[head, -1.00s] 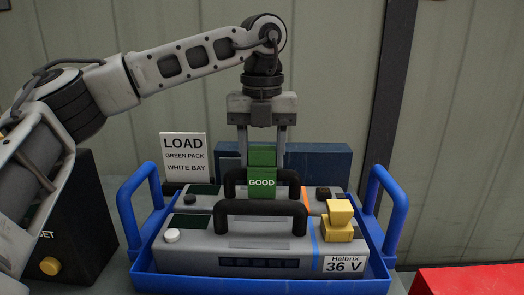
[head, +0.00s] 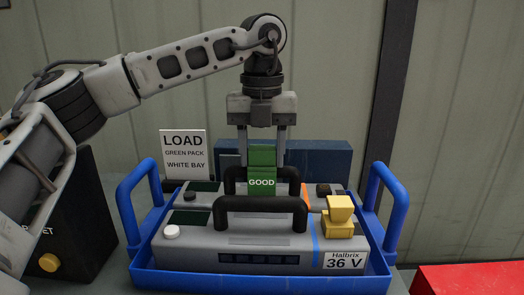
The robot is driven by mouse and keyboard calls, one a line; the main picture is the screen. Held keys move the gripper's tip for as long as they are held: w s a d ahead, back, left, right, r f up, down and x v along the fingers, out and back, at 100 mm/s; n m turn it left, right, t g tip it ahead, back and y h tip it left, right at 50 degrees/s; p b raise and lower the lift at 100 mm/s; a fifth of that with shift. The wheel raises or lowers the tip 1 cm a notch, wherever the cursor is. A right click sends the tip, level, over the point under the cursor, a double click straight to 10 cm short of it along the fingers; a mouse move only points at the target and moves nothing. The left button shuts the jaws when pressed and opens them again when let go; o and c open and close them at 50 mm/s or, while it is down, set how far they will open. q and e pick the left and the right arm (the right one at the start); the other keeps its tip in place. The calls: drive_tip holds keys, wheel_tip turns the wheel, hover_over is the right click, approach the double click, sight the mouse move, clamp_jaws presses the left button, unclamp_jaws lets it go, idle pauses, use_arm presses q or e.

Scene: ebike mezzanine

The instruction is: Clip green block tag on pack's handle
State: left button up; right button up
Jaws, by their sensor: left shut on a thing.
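A green block tag (head: 262,183) marked GOOD is between the fingers of my left gripper (head: 262,150), which comes down from above and is shut on it. Two grey battery packs lie in a blue tray (head: 262,285). The front pack (head: 190,252), labelled Halbrix 36 V, has a black handle (head: 260,206). The rear pack (head: 205,188) has a black handle (head: 290,180), and the tag is at the middle of this handle. The front handle hides the tag's lower end, so I cannot tell how far it sits over the rear handle. My right gripper is not in view.
A yellow connector (head: 338,222) stands on the front pack's right end. A sign (head: 184,154) reading LOAD GREEN PACK WHITE BAY stands behind the tray. A dark blue box (head: 325,160) is behind. A black box (head: 75,230) is at left, a red surface (head: 470,280) at lower right.

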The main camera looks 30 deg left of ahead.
use_arm(q)
drive_tip(key=o, duration=1.1)
drive_tip(key=shift+f, duration=0.1)
drive_tip(key=shift+c, duration=0.2)
wheel_tip(320, 180, up, 22)
drive_tip(key=p, duration=0.3)
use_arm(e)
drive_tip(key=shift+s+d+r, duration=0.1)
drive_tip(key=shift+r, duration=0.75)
use_arm(q)
drive_tip(key=shift+f, duration=0.1)
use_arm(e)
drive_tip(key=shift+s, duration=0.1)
